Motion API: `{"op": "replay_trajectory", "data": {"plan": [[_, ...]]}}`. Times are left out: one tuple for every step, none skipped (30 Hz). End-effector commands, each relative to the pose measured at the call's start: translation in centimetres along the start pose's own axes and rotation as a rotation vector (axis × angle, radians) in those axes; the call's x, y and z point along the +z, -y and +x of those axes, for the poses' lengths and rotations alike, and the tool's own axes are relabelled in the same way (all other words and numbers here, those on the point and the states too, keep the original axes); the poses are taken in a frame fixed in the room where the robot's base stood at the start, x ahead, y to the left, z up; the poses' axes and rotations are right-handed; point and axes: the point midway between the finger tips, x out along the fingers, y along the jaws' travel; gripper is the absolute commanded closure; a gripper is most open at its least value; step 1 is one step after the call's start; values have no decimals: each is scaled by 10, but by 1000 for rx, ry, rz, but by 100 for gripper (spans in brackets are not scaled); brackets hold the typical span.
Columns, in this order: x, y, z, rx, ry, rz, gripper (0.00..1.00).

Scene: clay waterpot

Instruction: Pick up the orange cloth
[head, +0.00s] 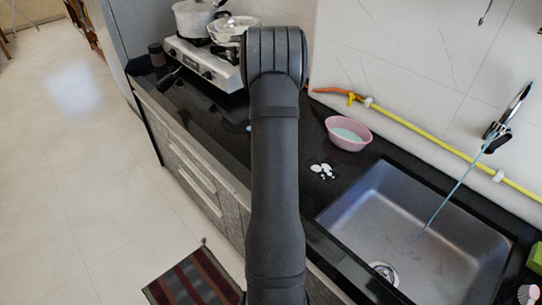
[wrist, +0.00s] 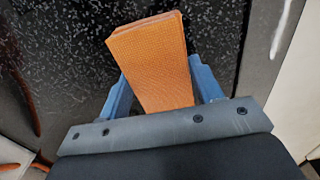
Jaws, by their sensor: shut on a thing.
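The orange cloth (wrist: 150,60) shows in the wrist view as a folded, textured piece between the two blue fingers of my gripper (wrist: 165,85). My gripper is shut on it. The cloth's far end sticks out beyond the fingers, over a dark speckled surface. I cannot tell whether the cloth touches that surface. In the head view my arm hides the gripper and the cloth.
The head view shows a black counter (head: 205,110) with a stove (head: 205,62) and pots at the back. A pink bowl (head: 348,133) and small white pieces (head: 322,171) lie right of my arm. A steel sink (head: 400,250) is at the right, below a yellow pipe (head: 430,133).

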Motion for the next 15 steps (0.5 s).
{"op": "replay_trajectory", "data": {"plan": [[0,0,0,0,0,0,63],[0,0,-1,0,0,0,63],[0,0,-2,0,0,0,63],[0,0,-3,0,0,0,63],[0,0,-4,0,0,0,63],[0,0,-7,0,0,0,63],[0,0,-10,1,-1,0,63],[0,0,-13,1,-1,0,63],[0,0,-18,2,-2,0,63],[0,0,-22,2,-2,0,63],[0,0,-27,2,-2,0,63],[-1,-1,-35,2,-3,0,63],[-1,-1,-42,3,-3,0,63],[4,-2,-46,1,-1,2,63],[14,-5,-50,1,-1,3,63]]}}
